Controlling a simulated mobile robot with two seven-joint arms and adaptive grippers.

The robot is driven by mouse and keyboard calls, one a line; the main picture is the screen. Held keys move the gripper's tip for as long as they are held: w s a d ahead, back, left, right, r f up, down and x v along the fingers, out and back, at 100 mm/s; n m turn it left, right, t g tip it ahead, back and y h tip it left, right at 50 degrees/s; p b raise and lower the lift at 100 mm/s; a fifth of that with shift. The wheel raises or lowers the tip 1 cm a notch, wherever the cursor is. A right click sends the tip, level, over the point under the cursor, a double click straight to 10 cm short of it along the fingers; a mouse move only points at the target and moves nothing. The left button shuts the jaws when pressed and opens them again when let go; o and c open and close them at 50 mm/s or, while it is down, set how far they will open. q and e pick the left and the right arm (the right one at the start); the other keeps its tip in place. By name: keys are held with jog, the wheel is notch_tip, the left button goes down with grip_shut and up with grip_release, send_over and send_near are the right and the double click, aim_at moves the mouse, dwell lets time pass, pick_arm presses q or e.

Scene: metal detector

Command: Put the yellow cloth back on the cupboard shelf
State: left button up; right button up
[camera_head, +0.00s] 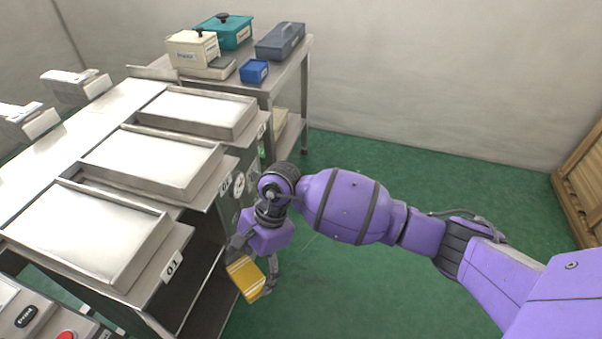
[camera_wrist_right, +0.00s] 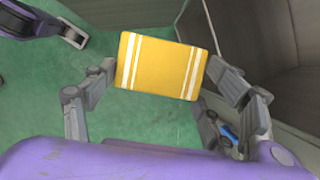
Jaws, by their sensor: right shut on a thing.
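The yellow cloth (camera_head: 246,278) is a flat folded rectangle with white stripes. My right gripper (camera_head: 254,270) is shut on it and holds it in the air, beside the open front of the metal cupboard (camera_head: 205,290) under the trays. In the right wrist view the cloth (camera_wrist_right: 160,66) sits between the two fingertips of the right gripper (camera_wrist_right: 160,72), with green floor behind it. The cupboard's dark inside (camera_wrist_right: 285,85) is at the right of that view. The shelf inside is mostly hidden in the head view.
Several metal trays (camera_head: 90,230) stand on the counter above the cupboard. A side table (camera_head: 285,85) at the back carries boxes and a grey toolbox (camera_head: 280,41). A wooden crate (camera_head: 580,185) stands far right. Green floor (camera_head: 400,290) is free.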

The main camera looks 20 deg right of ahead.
jog(key=w+a+f+m+t+b, duration=0.2)
jog(key=a+f+m+b, duration=0.3)
jog(key=f, duration=0.4)
jog(key=w+a+f+m+t+b, duration=0.2)
jog(key=w+a+f+m, duration=0.1)
jog(key=f+m, duration=0.4)
jog(key=shift+h, duration=0.4)
jog(key=w+a+b, duration=0.1)
jog(key=w+a, duration=0.2)
jog(key=a, duration=0.1)
jog(key=w+a+f+b, duration=0.1)
jog(key=w+a+b, duration=0.1)
jog(key=w+a, duration=0.1)
jog(key=w+a+b, duration=0.1)
jog(key=w+a, duration=0.2)
jog(key=a, duration=0.3)
jog(key=shift+w+f, duration=0.35)
jog(key=shift+w+a+r+b, duration=0.1)
jog(key=shift+w+a+b, duration=0.4)
jog(key=shift+a, duration=0.3)
notch_tip(320, 180, down, 4)
jog(key=shift+r+b, duration=0.15)
jog(key=shift+b, duration=0.4)
pick_arm(q)
notch_tip(320, 180, down, 12)
jog(key=shift+g, duration=0.3)
pick_arm(e)
jog(key=shift+d+r, duration=0.1)
